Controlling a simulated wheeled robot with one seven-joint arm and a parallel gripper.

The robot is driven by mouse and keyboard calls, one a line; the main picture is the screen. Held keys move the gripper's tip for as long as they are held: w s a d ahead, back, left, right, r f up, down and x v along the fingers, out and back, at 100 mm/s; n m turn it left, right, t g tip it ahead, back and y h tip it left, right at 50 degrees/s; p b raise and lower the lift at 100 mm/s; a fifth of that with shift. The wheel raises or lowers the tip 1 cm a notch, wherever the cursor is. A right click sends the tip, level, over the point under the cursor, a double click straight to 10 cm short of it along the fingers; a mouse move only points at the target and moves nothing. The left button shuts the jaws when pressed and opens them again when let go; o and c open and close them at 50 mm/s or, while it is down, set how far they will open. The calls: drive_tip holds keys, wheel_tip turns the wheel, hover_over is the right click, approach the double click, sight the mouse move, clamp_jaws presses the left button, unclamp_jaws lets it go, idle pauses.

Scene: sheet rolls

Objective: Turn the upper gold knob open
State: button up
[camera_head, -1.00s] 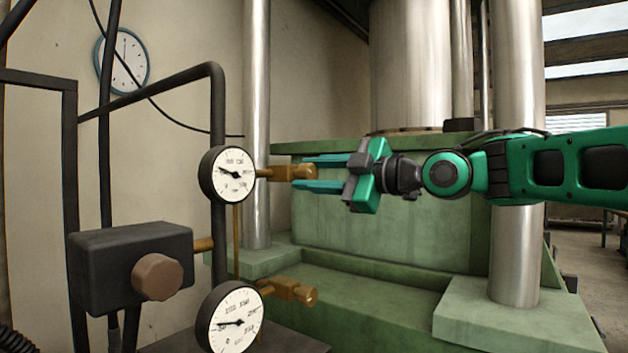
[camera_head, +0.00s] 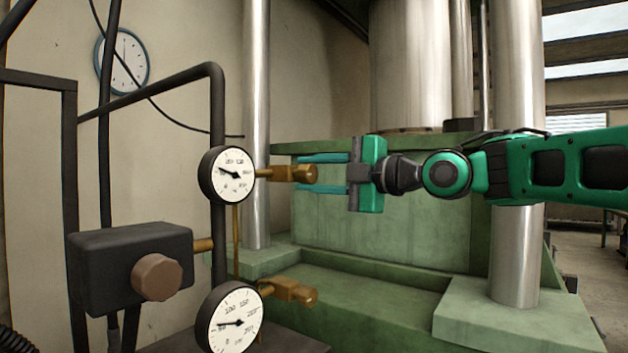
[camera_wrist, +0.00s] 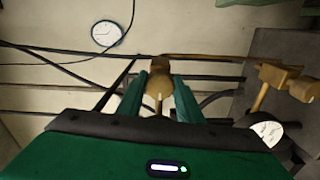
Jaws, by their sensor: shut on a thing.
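The upper gold knob (camera_head: 303,173) sits at the end of a brass fitting to the right of the upper gauge (camera_head: 227,174). My gripper (camera_head: 310,174) reaches it from the right, with one teal finger above and one below. The jaws are shut on the knob. In the wrist view the knob (camera_wrist: 158,84) stands between the two fingers (camera_wrist: 158,98). The lower gold knob (camera_head: 305,295) is beside the lower gauge (camera_head: 232,319), well below my gripper, and it also shows at the right in the wrist view (camera_wrist: 303,88).
A black box with a brown knob (camera_head: 157,277) is at the lower left. A dark pipe frame (camera_head: 217,115) stands beside the gauges. The green press (camera_head: 385,225) with steel columns (camera_head: 514,150) is behind my arm. A wall clock (camera_head: 123,60) hangs at the upper left.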

drive_tip(key=shift+a+f, duration=0.1)
drive_tip(key=o, duration=1)
drive_tip(key=shift+o, duration=0.2)
drive_tip(key=shift+s+d, duration=0.3)
drive_tip(key=shift+d, duration=0.2)
drive_tip(key=v, duration=0.9)
drive_tip(key=shift+s+d, duration=0.2)
drive_tip(key=shift+d, duration=0.05)
drive_tip(key=shift+f, duration=0.1)
